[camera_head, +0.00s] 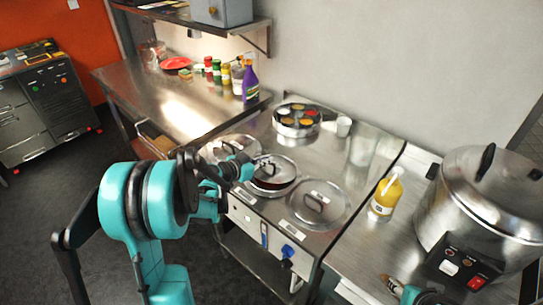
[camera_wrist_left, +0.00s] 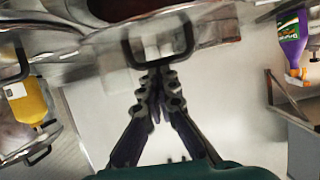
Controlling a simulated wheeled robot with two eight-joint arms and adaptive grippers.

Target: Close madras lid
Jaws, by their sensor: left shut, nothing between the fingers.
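Three round steel lids with bar handles sit in the steel counter. The middle lid (camera_head: 274,163) lies off-centre, and a dark red strip of the pot's contents (camera_head: 268,187) shows along its near edge. Which lid is the madras one is not labelled legibly. My left gripper (camera_head: 243,166) is at the left side of the middle lid, fingers together and empty. In the left wrist view the shut fingertips (camera_wrist_left: 157,76) are right by a lid's dark bar handle (camera_wrist_left: 188,42); touching or just apart I cannot tell. My right gripper is not visible.
The left lid (camera_head: 226,143) and right lid (camera_head: 327,213) flank the middle one. A round spice tin (camera_head: 298,129) stands behind. A yellow bottle (camera_head: 384,197) and a large steel pot (camera_head: 475,205) stand to the right. A purple bottle (camera_head: 250,82) stands at the back left.

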